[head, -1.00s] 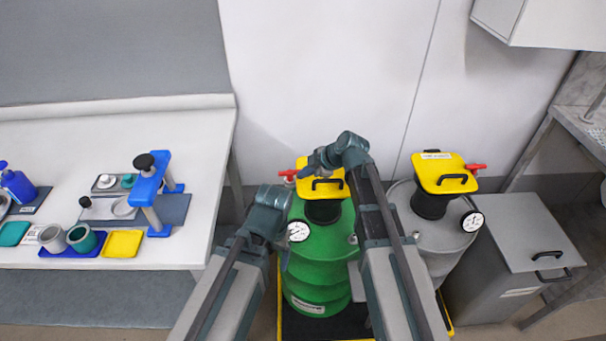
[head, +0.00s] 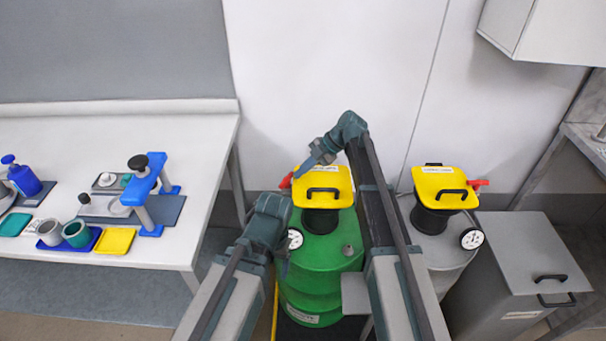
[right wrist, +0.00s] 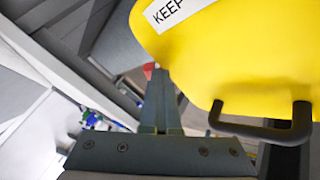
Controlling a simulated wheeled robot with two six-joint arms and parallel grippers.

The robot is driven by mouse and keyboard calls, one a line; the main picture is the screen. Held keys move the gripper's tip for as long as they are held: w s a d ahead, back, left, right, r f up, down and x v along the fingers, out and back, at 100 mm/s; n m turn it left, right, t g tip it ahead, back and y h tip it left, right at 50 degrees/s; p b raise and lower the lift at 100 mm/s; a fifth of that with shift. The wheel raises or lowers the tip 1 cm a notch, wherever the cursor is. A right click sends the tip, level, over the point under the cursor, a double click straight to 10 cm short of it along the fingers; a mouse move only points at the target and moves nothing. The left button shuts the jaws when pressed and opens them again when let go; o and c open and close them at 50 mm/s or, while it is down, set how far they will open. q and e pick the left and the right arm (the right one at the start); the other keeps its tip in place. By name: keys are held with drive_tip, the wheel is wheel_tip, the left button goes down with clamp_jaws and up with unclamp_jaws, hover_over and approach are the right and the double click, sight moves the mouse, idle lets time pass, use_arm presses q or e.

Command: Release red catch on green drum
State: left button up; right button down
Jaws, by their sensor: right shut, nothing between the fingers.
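The green drum (head: 318,258) stands in the middle of the head view, under a yellow lid (head: 336,180) with a black handle. Its red catch (head: 286,181) sticks out at the lid's left edge. My right gripper (head: 302,172) is shut and empty at the lid's back left corner, close to the catch. In the right wrist view the shut fingers (right wrist: 157,88) point at a small visible part of the red catch (right wrist: 149,68); contact cannot be told. My left gripper (head: 284,268) hangs by the drum's left side, its jaws unclear.
A grey drum (head: 436,240) with a similar yellow lid (head: 442,187) and red catch (head: 480,183) stands to the right. A grey bin (head: 525,255) is beyond it. A white table (head: 170,255) with small items is at left. The wall is close behind the drums.

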drive_tip(key=shift+w+a, duration=0.25)
drive_tip(key=shift+w, duration=0.2)
drive_tip(key=shift+w+a, duration=0.2)
drive_tip(key=shift+w, duration=0.25)
drive_tip(key=shift+w+a, duration=0.15)
idle(0.4)
